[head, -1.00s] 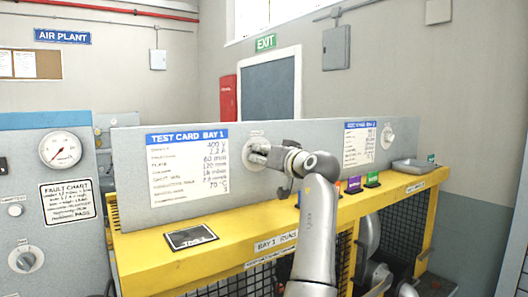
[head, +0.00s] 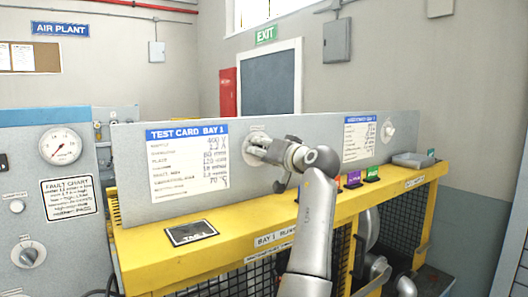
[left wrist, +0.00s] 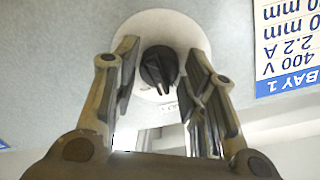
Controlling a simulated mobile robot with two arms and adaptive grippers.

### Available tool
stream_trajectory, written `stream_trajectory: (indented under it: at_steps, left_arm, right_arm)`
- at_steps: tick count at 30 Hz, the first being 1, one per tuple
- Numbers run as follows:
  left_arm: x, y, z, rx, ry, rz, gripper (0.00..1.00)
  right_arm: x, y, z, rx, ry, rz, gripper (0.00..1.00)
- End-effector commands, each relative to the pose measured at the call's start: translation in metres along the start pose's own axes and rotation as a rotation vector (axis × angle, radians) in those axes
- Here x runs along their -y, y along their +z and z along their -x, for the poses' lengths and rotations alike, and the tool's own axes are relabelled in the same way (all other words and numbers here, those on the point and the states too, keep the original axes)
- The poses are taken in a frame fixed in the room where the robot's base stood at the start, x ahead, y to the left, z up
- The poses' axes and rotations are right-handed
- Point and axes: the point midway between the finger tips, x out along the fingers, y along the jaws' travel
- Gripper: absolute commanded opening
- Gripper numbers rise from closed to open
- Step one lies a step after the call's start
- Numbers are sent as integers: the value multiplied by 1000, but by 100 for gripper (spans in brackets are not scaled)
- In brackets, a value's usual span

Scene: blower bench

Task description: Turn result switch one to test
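The bay 1 switch shows in the left wrist view as a black knob (left wrist: 159,68) on a round white plate (left wrist: 190,32) on the grey panel. In the head view its plate (head: 257,134) sits right of the bay 1 test card (head: 188,165), and my gripper hides the knob. My left gripper (left wrist: 163,58) is open, with one finger on each side of the knob and a visible gap to both. It also shows at the switch in the head view (head: 258,148). Lettering by the plate is too small to read. My right gripper is not in view.
A second switch (head: 388,131) sits by the bay 2 card (head: 359,139). The yellow bench (head: 150,250) below holds a dark plate (head: 191,233), several coloured blocks (head: 354,179) and a grey tray (head: 412,160). A gauge panel (head: 45,230) stands at left.

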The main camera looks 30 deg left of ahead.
Motion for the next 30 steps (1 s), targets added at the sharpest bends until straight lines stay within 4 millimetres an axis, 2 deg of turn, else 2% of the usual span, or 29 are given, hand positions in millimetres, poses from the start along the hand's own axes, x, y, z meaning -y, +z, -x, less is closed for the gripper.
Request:
stream_trajectory:
  at_steps: [2, 11, 14, 17, 24, 30]
  left_arm:
    - [0, 0, 0, 1, 0, 0, 54]
    - [-1, 0, 1, 1, 1, 0, 54]
    - [-1, 0, 6, 1, 1, 0, 54]
    - [-2, 1, 20, 0, 1, 0, 54]
    - [-2, 0, 72, 0, 3, 1, 54]
    - [-1, 0, 105, 0, 1, -1, 54]
  right_arm:
    - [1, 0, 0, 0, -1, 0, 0]
    - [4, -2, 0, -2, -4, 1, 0]
    - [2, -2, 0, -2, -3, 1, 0]
    - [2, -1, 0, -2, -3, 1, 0]
    - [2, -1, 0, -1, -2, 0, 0]
    - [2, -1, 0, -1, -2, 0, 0]
